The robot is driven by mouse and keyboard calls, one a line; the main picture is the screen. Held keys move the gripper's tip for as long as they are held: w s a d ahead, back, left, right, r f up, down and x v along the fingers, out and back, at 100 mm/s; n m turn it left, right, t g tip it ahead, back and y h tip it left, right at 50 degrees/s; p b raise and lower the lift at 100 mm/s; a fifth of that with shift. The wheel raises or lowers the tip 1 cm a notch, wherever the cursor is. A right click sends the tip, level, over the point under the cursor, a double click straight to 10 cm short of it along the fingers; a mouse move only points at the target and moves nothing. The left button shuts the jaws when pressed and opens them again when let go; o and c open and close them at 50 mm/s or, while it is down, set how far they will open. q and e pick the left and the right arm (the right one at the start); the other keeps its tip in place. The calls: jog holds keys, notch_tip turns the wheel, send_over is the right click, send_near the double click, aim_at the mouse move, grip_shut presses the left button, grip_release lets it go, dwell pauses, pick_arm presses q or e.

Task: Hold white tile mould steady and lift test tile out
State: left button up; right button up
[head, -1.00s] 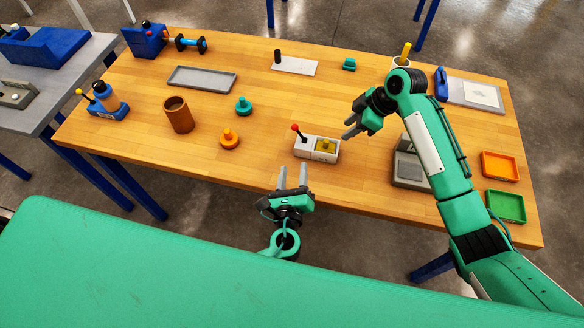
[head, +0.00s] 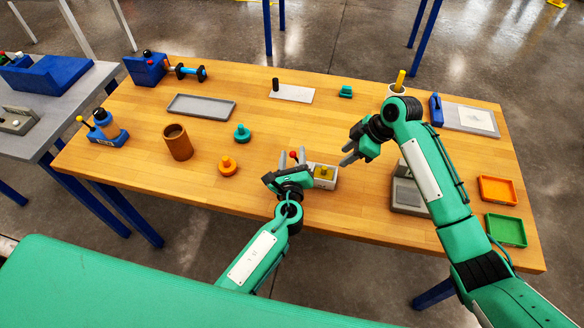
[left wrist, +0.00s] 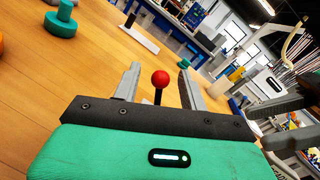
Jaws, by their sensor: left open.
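The white tile mould (head: 318,184) sits near the table's front edge in the head view, its left part hidden by my left gripper. A yellow piece with a small knob, likely the test tile (head: 325,172), is in its right part. A red ball handle (head: 293,155) rises at its left end. My left gripper (head: 293,158) is open, its fingers on either side of the handle. The left wrist view shows the red ball (left wrist: 160,78) on a dark stem between the spread fingers; no grip shows. My right gripper (head: 345,154) is open and empty, above and right of the mould.
An orange knobbed piece (head: 227,166) and a teal one (head: 242,133) stand left of the mould. A brown cup (head: 178,142) is further left. A grey device (head: 408,196) stands to the right, near orange (head: 497,190) and green (head: 506,231) trays.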

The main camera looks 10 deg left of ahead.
aim_at(326, 168)
pick_arm(q)
jog(key=shift+w+a, duration=0.1)
jog(key=shift+w, duration=0.25)
jog(key=shift+c, duration=0.4)
grip_shut()
pick_arm(e)
jog(key=shift+c, duration=1.2)
jog(key=shift+w+a+r, duration=0.1)
jog(key=shift+r, duration=0.25)
jog(key=shift+c, duration=0.5)
jog(key=shift+n+g+h, duration=0.4)
jog(key=shift+n+h, duration=0.3)
jog(key=shift+n, duration=0.2)
jog(key=x, duration=0.3)
jog(key=a+x, duration=0.1)
jog(key=x, duration=0.5)
jog(key=shift+w+a, duration=0.2)
jog(key=shift+a, duration=0.05)
